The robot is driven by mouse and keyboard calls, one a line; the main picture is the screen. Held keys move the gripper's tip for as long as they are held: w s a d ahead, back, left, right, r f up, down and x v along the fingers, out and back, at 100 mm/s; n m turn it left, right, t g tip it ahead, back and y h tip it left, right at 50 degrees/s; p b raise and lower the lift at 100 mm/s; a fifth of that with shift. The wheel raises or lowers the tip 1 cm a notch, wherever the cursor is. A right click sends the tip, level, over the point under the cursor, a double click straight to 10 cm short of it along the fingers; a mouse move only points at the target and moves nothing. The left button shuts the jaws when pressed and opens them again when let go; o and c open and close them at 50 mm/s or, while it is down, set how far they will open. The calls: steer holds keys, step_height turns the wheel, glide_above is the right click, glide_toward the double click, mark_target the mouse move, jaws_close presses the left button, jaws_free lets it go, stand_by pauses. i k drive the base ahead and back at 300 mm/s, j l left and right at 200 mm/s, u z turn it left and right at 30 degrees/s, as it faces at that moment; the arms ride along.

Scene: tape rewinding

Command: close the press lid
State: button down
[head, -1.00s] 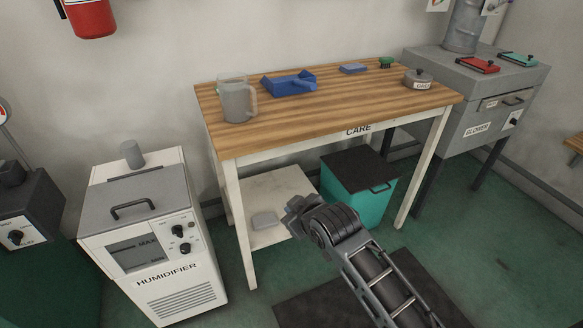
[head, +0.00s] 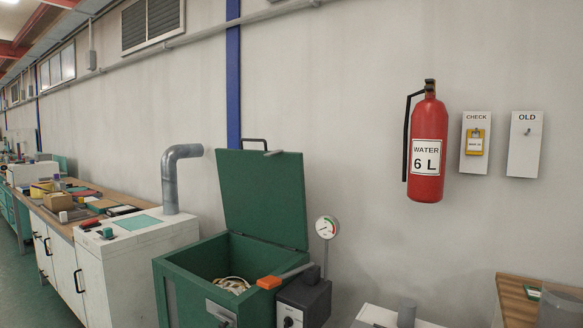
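The press is probably the green box (head: 172,290) in the lower middle of the head view. Its green lid (head: 262,195) stands raised, upright against the wall, with a dark handle (head: 254,142) on its top edge. Pale, tangled material (head: 233,284) lies inside the open box. A lever with an orange grip (head: 270,282) lies at the box's right front corner, by a dark grey unit (head: 303,302) with a knob. My gripper is out of view.
A round gauge (head: 326,228) stands right of the lid. A white cabinet with a grey pipe (head: 168,180) and a long cluttered bench are at the left. A fire extinguisher (head: 427,150) hangs on the wall. A wooden tabletop (head: 513,292) is at lower right.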

mark_target(264, 192)
steer(key=i+j, duration=0.2)
steer(key=j, duration=0.15)
steer(key=i+j, duration=0.25)
steer(key=j, duration=0.15)
steer(key=i+j+z, duration=0.1)
steer(key=j, duration=0.25)
steer(key=i+j, duration=0.35)
steer(key=i+j+z, duration=0.1)
steer(key=j, duration=0.35)
steer(key=i, duration=0.1)
